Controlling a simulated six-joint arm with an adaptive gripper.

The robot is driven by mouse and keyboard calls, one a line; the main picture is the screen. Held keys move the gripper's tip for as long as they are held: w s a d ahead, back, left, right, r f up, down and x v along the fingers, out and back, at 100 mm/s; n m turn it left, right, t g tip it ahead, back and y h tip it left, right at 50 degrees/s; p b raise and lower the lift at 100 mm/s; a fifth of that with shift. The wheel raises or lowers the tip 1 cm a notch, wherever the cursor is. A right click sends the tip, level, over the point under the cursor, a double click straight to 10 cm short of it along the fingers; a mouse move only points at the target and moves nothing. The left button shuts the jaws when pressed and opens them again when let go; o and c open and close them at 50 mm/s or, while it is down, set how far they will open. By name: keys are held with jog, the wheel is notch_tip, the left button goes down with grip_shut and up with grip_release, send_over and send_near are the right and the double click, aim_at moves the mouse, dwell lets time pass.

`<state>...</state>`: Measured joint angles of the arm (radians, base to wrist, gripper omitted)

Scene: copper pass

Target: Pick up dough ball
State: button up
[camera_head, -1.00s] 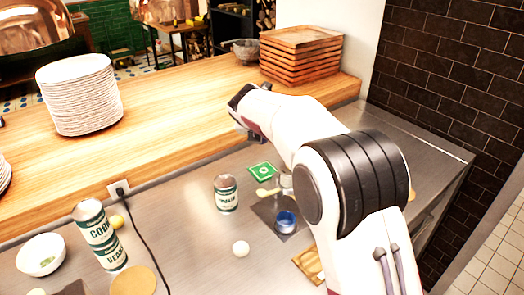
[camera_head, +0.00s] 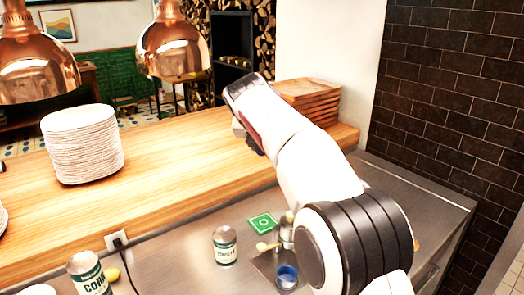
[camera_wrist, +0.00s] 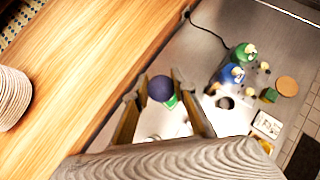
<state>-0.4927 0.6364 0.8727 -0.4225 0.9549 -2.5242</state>
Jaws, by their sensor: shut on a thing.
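In the wrist view, my gripper (camera_wrist: 159,86) is shut on a round, dark bluish ball (camera_wrist: 161,89) held between its fingertips. Its face looks shaded, and I cannot tell for sure that it is the dough ball. The ball appears raised clear of the steel counter (camera_wrist: 209,47). In the head view my arm reaches over the inner edge of the wooden shelf, and the fingers and held ball are not clearly seen there.
A plate stack (camera_head: 82,145) and a stack of wooden boards (camera_head: 307,98) stand on the wooden shelf (camera_head: 190,150). A tomato can (camera_head: 224,246), a corn can (camera_head: 88,275), a green card (camera_head: 263,223) and a blue-topped container (camera_head: 287,277) are on the counter. Copper lamps (camera_head: 172,48) hang above.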

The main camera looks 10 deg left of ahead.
jog(key=shift+f, duration=0.1)
dwell(0.7)
jog(key=shift+s+d+f, duration=0.1)
jog(key=shift+d+f, duration=0.1)
jog(key=shift+f, duration=0.65)
notch_tip(320, 180, down, 10)
jog(key=d, duration=0.1)
send_over(263, 224)
jog(key=s, duration=0.3)
notch_tip(263, 224, down, 6)
jog(key=shift+s+r, duration=0.15)
jog(key=shift+r, duration=0.05)
jog(key=shift+f, duration=0.1)
jog(key=shift+f, duration=3.05)
jog(key=shift+f, duration=1.9)
